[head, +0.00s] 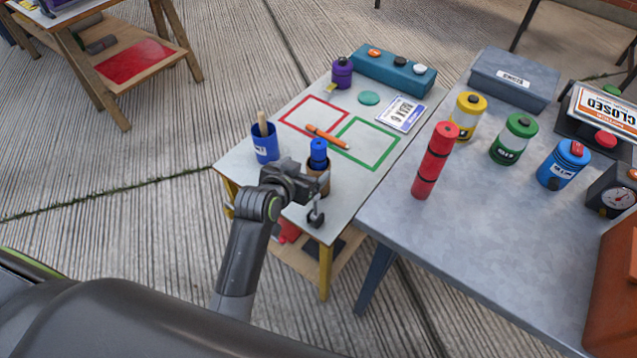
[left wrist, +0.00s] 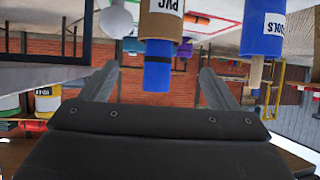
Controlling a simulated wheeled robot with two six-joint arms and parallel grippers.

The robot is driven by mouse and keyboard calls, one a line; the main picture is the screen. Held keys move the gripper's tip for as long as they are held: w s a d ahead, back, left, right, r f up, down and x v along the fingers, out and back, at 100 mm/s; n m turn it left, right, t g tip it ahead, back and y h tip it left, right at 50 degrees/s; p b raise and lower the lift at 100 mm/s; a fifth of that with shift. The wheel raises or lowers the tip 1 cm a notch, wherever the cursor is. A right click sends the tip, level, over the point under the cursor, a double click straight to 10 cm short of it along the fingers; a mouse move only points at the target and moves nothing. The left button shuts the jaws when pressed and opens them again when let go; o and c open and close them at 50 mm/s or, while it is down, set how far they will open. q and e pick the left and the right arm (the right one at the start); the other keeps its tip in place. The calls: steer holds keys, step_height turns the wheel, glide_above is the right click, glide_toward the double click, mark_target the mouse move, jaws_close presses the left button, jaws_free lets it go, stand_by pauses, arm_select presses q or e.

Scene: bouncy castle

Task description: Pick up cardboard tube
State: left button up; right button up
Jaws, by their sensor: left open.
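A brown, cardboard-coloured tube (head: 318,181) stands upright near the front of the small white table, with a blue cylinder (head: 318,150) showing at its top. In the left wrist view, which is upside down, the brown tube (left wrist: 161,20) carries a white label and its blue end (left wrist: 158,70) hangs between the fingers' lines of sight. My left gripper (head: 318,199) is open beside the tube and partly covers it in the head view. The gap between fingers and tube is hard to judge. My right gripper is out of view.
A blue cup (head: 265,143) with a wooden handle stands close left of the tube. An orange marker (head: 328,137) lies across the red and green outlines. A red cylinder (head: 435,160) stands on the grey table (head: 462,235) at right. The small table's middle is fairly clear.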

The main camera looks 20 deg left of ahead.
mark_target(315, 167)
arm_select(q)
steer(key=x, duration=0.4)
steer(key=shift+w+f, duration=0.1)
steer(key=w+f, duration=0.1)
steer(key=f, duration=0.1)
steer(key=w+f+b, duration=0.1)
steer(key=shift+w+d+f, duration=0.1)
steer(key=shift+w+d, duration=0.15)
steer(key=shift+w, duration=0.15)
steer(key=shift+w+d+f, duration=0.1)
steer(key=shift+w+f, duration=0.15)
steer(key=shift+w, duration=0.35)
steer(key=c, duration=1.7)
steer(key=shift+r, duration=0.1)
jaws_close()
